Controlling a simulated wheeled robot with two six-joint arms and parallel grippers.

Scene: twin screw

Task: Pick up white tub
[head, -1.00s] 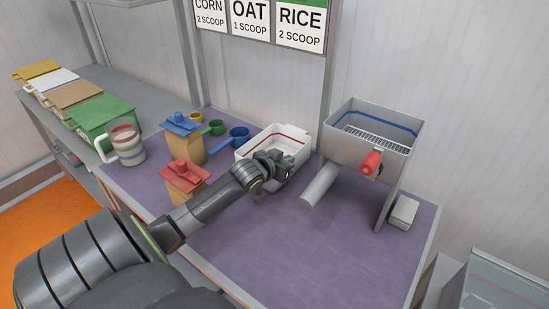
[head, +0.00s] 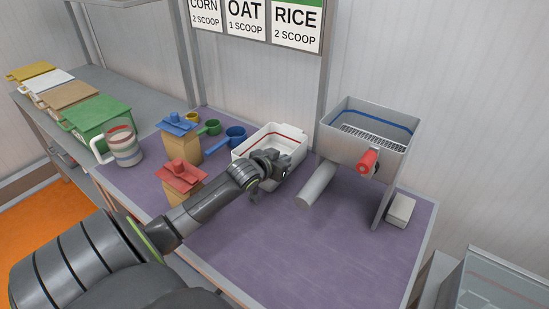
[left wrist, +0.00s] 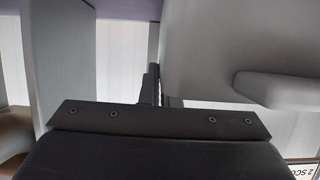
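The white tub (head: 268,136) with a red band inside stands on the purple worktop in the middle of the head view, upright and seemingly empty. My left gripper (head: 281,168) is at its near right side and hides part of the near wall. In the left wrist view the dark fingers (left wrist: 157,85) sit close together with a pale surface, likely the tub (left wrist: 215,50), beside them. They look shut on the tub's wall, though the contact itself is hidden. My right gripper is not in view.
A grey hopper (head: 346,144) with a red knob (head: 367,161) and slanted spout (head: 316,186) stands right of the tub. Blue (head: 236,133) and green scoops, lidded containers (head: 187,146) and a striped jug (head: 123,146) stand left. The front worktop (head: 290,250) is clear.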

